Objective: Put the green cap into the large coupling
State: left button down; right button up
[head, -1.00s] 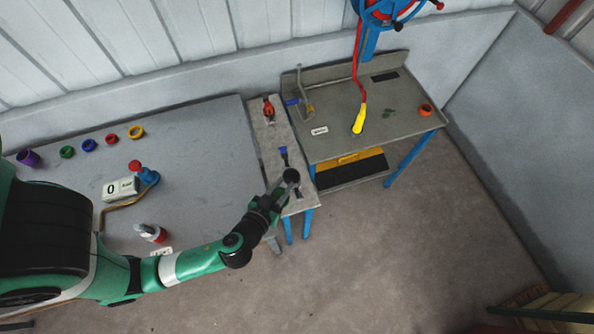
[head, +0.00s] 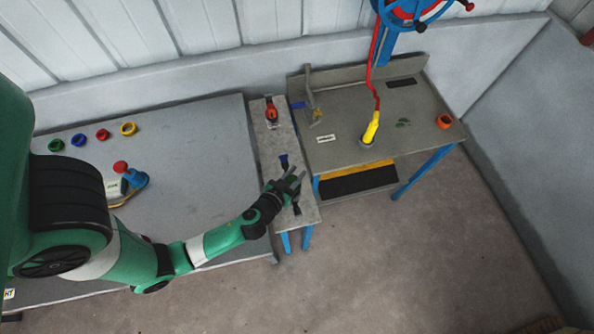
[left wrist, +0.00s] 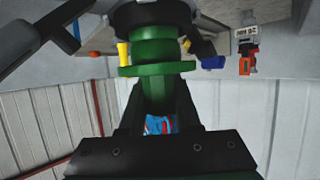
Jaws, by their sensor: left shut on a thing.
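My left gripper (head: 294,179) is over the front part of the narrow grey bench in the head view. In the left wrist view, the left gripper (left wrist: 155,105) is shut on a green flanged piece, which I take for the green cap (left wrist: 157,70). A wide black ring (left wrist: 150,17), possibly the large coupling, sits right at the cap's far end. I cannot tell whether the cap is inside it or only lined up with it. The held cap is not clear in the head view. My right gripper is not in view.
The narrow bench (head: 263,140) carries a red-orange fitting (head: 271,112) and a blue piece (head: 284,160). Coloured rings, one green (head: 55,145), lie on the left table (head: 205,130). The right bench (head: 345,110) has a yellow-handled tool (head: 371,128) and an orange ring (head: 444,121).

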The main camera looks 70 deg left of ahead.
pick_arm(q)
notch_tip(320, 180, down, 2)
jog(key=shift+s, duration=0.15)
jog(key=shift+d+r, duration=0.1)
jog(key=shift+r, duration=0.1)
jog(key=shift+f+b, duration=0.35)
jog(key=c, duration=0.9)
grip_release()
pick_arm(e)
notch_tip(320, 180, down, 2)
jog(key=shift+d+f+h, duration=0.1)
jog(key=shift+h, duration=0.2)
pick_arm(q)
jog(key=shift+r, duration=0.1)
